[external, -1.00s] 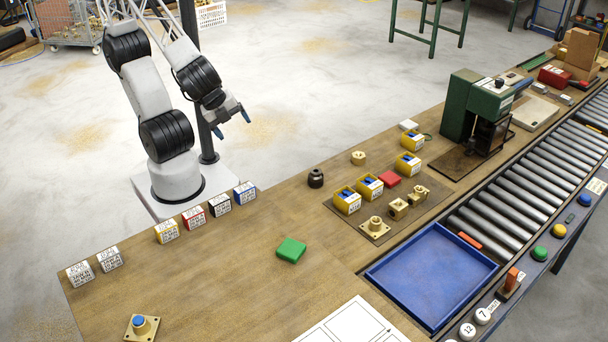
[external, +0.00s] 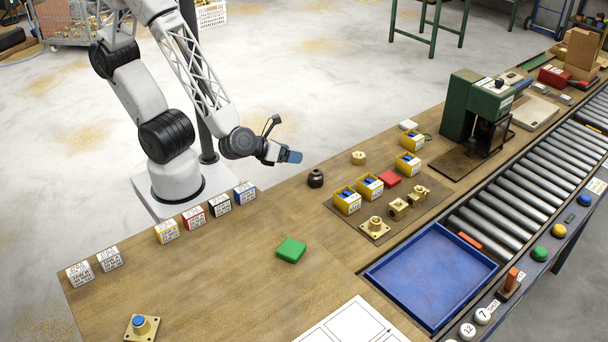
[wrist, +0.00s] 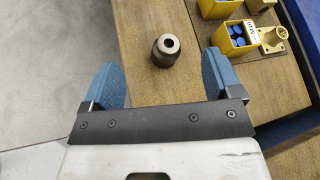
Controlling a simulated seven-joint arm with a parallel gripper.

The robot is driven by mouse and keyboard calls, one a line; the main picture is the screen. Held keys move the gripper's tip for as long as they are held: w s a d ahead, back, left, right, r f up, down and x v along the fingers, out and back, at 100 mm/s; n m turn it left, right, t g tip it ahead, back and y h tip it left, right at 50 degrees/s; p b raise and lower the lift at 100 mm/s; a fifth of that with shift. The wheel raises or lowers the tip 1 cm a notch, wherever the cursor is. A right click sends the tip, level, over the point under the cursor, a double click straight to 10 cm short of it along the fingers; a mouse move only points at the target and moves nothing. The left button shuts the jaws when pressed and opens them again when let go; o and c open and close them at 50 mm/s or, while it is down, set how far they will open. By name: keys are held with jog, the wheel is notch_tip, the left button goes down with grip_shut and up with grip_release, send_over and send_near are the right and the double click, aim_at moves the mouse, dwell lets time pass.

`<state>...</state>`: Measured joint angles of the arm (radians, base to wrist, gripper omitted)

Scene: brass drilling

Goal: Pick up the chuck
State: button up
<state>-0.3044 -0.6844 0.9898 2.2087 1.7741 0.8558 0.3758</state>
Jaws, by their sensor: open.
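The chuck (external: 316,178) is a small dark, rounded cylinder standing on the wooden bench near its back edge. In the wrist view the chuck (wrist: 167,49) shows a hole in its top and lies ahead of the gap between my fingers. My gripper (external: 291,156) is to the left of the chuck in the external view, above the bench's back edge and apart from it. In the wrist view my gripper (wrist: 160,82) has its two blue fingers spread wide with nothing between them.
Yellow boxes (external: 347,200) with blue parts and brass pieces (external: 375,228) stand on a brown mat to the right of the chuck. A round brass part (external: 358,158) stands behind. A green block (external: 291,250) lies in front. Bench around the chuck is clear.

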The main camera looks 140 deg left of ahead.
aim_at(310, 174)
jog(key=f+m, duration=0.2)
jog(key=w+a+f+m+t, duration=0.1)
jog(key=f, duration=0.1)
jog(key=f+m+t, duration=0.1)
jog(key=f+m, duration=0.1)
jog(key=f, duration=0.1)
jog(key=shift+w+a+m, duration=0.15)
jog(key=shift+m, duration=0.15)
jog(key=shift+a, duration=0.1)
jog(key=shift+x, duration=1.2)
jog(key=shift+x, duration=2.6)
jog(key=shift+f, duration=0.15)
jog(key=c, duration=1.4)
jog(key=shift+o, duration=0.2)
